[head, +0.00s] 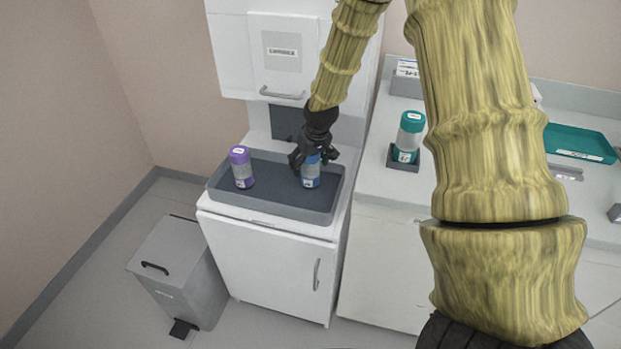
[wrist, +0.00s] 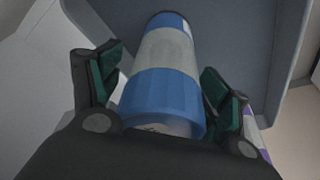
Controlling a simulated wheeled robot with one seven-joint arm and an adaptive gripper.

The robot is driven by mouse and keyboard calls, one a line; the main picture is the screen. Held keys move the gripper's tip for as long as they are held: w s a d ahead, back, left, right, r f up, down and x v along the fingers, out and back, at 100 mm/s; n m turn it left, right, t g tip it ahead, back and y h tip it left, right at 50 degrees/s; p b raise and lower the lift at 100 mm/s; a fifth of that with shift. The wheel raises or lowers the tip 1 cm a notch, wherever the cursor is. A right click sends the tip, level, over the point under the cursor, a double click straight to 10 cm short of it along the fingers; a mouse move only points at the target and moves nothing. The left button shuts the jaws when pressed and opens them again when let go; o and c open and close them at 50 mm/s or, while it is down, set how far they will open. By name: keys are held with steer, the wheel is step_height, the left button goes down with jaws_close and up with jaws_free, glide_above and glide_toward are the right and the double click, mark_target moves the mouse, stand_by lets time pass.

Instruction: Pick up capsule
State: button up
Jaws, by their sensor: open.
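A blue-capped capsule (head: 311,172) with a pale middle band stands in the grey tray (head: 275,212) on the white cabinet. My gripper (head: 313,157) is right over it, its fingers open around the upper part. In the wrist view the blue capsule (wrist: 165,75) lies between the two green-padded fingers of my gripper (wrist: 160,92). Whether the pads touch it I cannot tell. A purple-capped capsule (head: 241,167) stands to the left in the same tray. A teal-capped capsule (head: 408,136) stands in a dark holder (head: 417,158) on the counter to the right.
The tray has a raised rim. A white unit with a labelled door (head: 283,55) rises behind it. A grey pedal bin (head: 178,270) stands on the floor at left. A teal tray (head: 578,145) lies on the right counter (head: 385,208).

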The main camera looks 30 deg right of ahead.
steer(key=c, duration=1.2)
steer(key=shift+r, duration=0.15)
step_height(320, 180, up, 10)
steer(key=shift+f+b, duration=0.1)
steer(key=shift+b, duration=0.4)
